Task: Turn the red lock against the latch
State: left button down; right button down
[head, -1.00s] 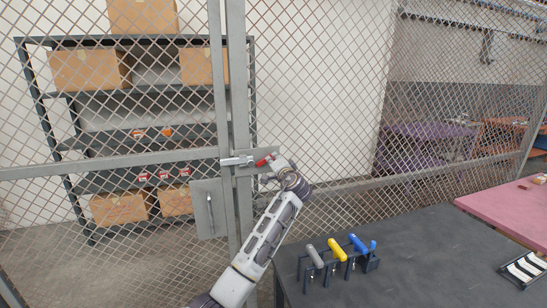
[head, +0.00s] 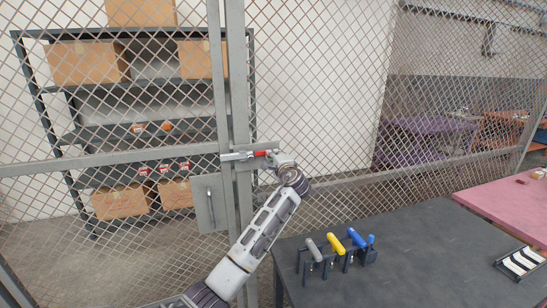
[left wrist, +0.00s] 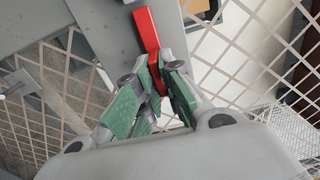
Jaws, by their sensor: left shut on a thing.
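The red lock (head: 260,153) is a red bar at the fence gate, lying nearly level with its left end at the silver latch bolt (head: 237,156). I cannot tell whether they touch. My left gripper (head: 272,157) is at the lock's right end. In the left wrist view the red lock (left wrist: 147,30) runs up from between the green-padded fingers of my left gripper (left wrist: 157,80), which is shut on its lower part. The fingers hide some of the lock. My right gripper is not in view.
A grey handle plate (head: 211,207) is on the gate below the latch. Behind the mesh stands a shelf (head: 95,133) with cardboard boxes. A dark table (head: 430,240) at the lower right holds a rack with grey, yellow and blue-handled tools (head: 336,244). Much of its top is clear.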

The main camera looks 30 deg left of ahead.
pick_arm(q)
jog(key=shift+f, duration=0.1)
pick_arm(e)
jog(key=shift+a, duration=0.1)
pick_arm(q)
jog(key=c, duration=1.6)
grip_release()
jog(key=shift+d, duration=0.1)
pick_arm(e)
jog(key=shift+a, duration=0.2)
pick_arm(q)
jog(key=shift+o, duration=0.2)
jog(key=v, duration=1.2)
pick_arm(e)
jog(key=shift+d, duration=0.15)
